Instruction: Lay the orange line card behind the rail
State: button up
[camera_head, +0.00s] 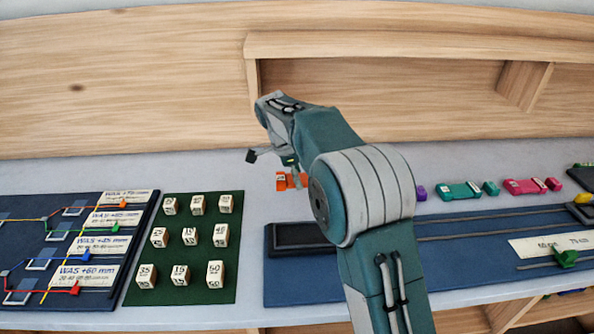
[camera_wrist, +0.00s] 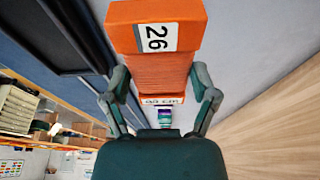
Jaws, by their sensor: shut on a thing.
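The orange line card (camera_wrist: 155,68) is a block with wide ends, a ribbed wound middle and a white label reading 26. In the wrist view my gripper (camera_wrist: 162,78) has one finger on each side of its middle and is shut on it. In the head view the card (camera_head: 281,182) shows small below my gripper (camera_head: 292,172), just above or on the pale tabletop; I cannot tell which. The rail (camera_head: 470,231) runs along a dark blue base at the right. My arm hides part of the rail and the surface behind it.
Teal (camera_head: 460,190), magenta (camera_head: 526,186) and purple (camera_head: 421,193) line cards lie behind the rail. A black block (camera_head: 298,238) sits at its left end. A green board (camera_head: 150,233) with several numbered cubes and a blue diagram board (camera_head: 30,245) lie left. A wooden wall (camera_head: 150,90) stands behind.

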aim_at(300, 203)
jog(key=shift+f, duration=0.2)
jog(key=shift+w+f, duration=0.1)
jog(key=shift+f, duration=2.65)
jog(key=shift+f, duration=0.55)
jog(key=o, duration=1)
jog(key=shift+a, duration=0.1)
